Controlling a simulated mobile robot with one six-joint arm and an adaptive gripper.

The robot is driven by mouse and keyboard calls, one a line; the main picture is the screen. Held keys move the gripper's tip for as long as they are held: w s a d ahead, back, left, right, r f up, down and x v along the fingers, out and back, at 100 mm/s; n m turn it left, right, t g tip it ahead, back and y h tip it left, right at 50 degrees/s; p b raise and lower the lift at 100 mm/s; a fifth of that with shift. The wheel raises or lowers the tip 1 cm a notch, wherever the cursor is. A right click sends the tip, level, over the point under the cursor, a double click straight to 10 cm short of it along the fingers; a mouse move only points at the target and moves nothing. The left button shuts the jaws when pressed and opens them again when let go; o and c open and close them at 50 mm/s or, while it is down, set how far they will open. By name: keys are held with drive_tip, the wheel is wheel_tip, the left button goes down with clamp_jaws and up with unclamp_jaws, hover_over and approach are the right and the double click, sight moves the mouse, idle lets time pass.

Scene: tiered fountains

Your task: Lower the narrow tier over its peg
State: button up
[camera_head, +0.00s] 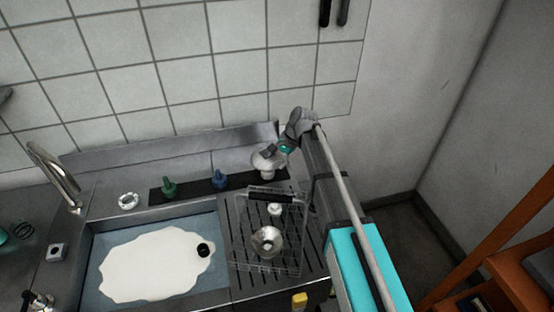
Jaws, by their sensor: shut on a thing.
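My gripper (284,150) is shut on a pale grey, dish-like tier (265,161), holding it by its right side. The tier appears upright and is above the right end of a dark strip (196,186) behind the sink. A light stem-like part shows below the dish; I cannot tell whether it belongs to the tier or to a peg, or whether they touch. A green fitting (169,188) and a blue fitting (220,180) stand on the strip to the left. No bare peg is clear under the tier.
A clear rack (240,255) on the drainboard holds a metallic dish-like piece (267,241) and a small white piece (275,209). The sink (210,292) holds a white puddle-like shape (150,265). A tap (52,170) stands left, and the tiled wall (190,70) is close behind.

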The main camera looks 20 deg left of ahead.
drive_tip(key=shift+f+b, duration=1.05)
drive_tip(key=shift+f, duration=0.1)
drive_tip(key=shift+s+f+b, duration=0.1)
drive_tip(key=shift+f+b, duration=0.1)
drive_tip(key=shift+b, duration=0.1)
drive_tip(key=shift+a+f+b, duration=0.1)
drive_tip(key=shift+f+b, duration=1.1)
drive_tip(key=shift+c, duration=0.3)
drive_tip(key=o, duration=1.3)
drive_tip(key=shift+f, duration=0.1)
